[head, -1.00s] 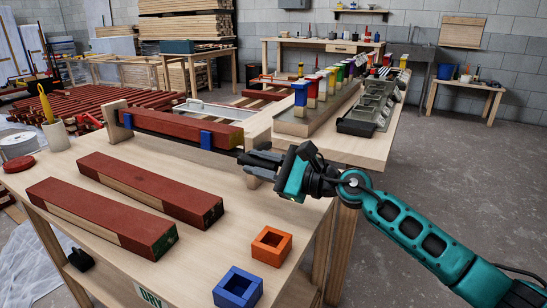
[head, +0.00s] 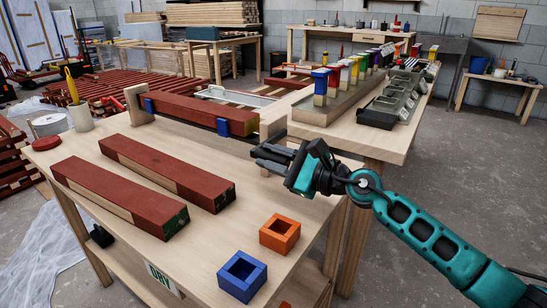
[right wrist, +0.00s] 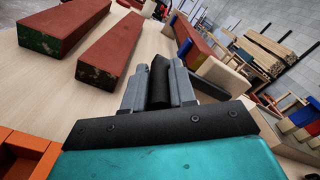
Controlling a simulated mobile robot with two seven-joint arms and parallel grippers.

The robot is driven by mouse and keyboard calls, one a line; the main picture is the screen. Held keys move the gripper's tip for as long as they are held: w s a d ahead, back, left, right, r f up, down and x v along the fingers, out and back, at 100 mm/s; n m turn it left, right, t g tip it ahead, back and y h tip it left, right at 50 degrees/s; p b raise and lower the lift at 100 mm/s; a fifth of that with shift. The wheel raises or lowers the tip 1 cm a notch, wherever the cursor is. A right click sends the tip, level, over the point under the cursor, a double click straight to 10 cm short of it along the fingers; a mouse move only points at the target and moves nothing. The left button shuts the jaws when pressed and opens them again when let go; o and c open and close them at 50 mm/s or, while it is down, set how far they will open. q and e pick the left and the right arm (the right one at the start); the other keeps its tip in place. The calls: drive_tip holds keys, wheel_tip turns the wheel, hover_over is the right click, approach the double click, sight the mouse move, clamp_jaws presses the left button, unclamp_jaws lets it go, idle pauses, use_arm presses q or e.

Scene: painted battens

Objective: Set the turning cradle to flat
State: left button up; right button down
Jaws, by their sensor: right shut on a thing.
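The turning cradle (head: 138,103) stands along the back of the near table, with pale wooden end posts and blue clips (head: 222,127). It holds a batten (head: 185,111) whose visible long faces are red, with some yellow at its right end. My right gripper (head: 268,157) is at the cradle's right end. In the right wrist view its fingers (right wrist: 160,88) are shut on a dark, upright handle (right wrist: 160,75). The fingers partly hide the handle, and I cannot tell its exact angle. The cradle's blue clip and batten also show beyond the fingers. My left gripper is not in view.
Two red battens with bare wood sides (head: 165,172) (head: 120,198) lie on the near table (head: 205,205). An orange square holder (head: 280,234) and a blue one (head: 242,276) sit at its front right.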

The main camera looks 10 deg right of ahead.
drive_tip(key=shift+a+f, duration=0.1)
drive_tip(key=shift+f, duration=0.35)
drive_tip(key=c, duration=1.1)
unclamp_jaws()
drive_tip(key=shift+c, duration=0.2)
drive_tip(key=shift+o, duration=1.1)
drive_tip(key=shift+r, duration=0.15)
drive_tip(key=b+v, duration=0.1)
drive_tip(key=v, duration=1.2)
